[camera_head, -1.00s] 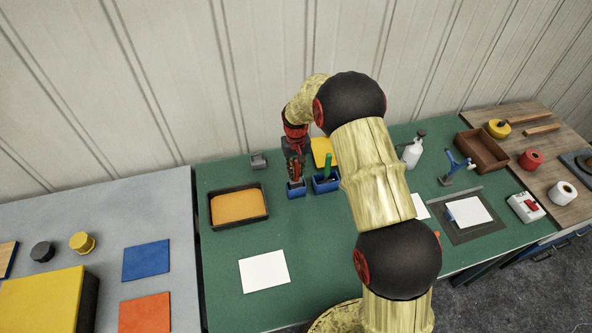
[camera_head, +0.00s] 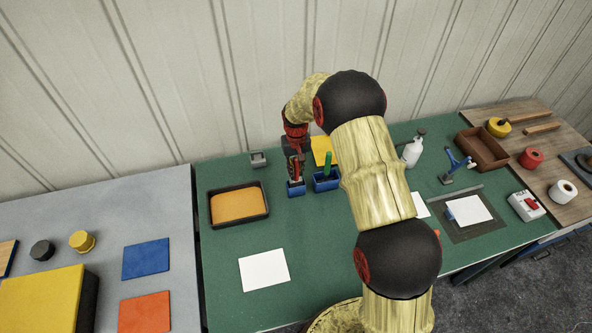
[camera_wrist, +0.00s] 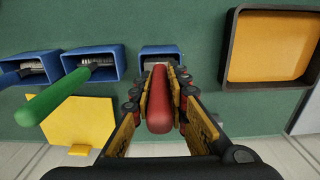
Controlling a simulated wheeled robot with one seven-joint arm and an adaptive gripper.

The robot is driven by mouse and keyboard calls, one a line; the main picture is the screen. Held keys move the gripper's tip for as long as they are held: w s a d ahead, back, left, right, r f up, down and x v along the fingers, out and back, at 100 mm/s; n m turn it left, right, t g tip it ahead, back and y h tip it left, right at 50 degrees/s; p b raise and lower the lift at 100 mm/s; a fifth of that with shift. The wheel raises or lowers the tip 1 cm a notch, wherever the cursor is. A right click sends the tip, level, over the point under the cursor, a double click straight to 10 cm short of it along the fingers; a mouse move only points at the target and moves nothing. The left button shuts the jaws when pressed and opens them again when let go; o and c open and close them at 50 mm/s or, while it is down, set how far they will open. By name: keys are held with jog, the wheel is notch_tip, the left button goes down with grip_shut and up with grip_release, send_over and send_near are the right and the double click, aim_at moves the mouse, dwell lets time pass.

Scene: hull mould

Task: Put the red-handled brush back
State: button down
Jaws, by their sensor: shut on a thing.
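The red-handled brush (camera_wrist: 159,98) is in my gripper (camera_wrist: 159,88), which is shut on its handle with one finger on each side. In the wrist view the handle points toward the camera and its far end meets a small blue holder (camera_wrist: 160,50). The head view shows the gripper (camera_head: 294,166) right above that holder (camera_head: 296,190), with the handle roughly upright. The brush's bristles are hidden, and I cannot tell how deep it sits in the holder.
A green-handled brush (camera_wrist: 62,95) stands in the neighbouring blue holder (camera_wrist: 90,62). An orange-filled tray (camera_head: 239,206) lies to the left in the head view. A yellow sheet (camera_wrist: 80,122) lies close by. A white sheet (camera_head: 264,270) lies on clear green table nearer the front.

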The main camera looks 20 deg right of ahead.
jog(key=shift+f, duration=0.45)
jog(key=c, duration=1.7)
grip_release()
jog(key=shift+o, duration=0.2)
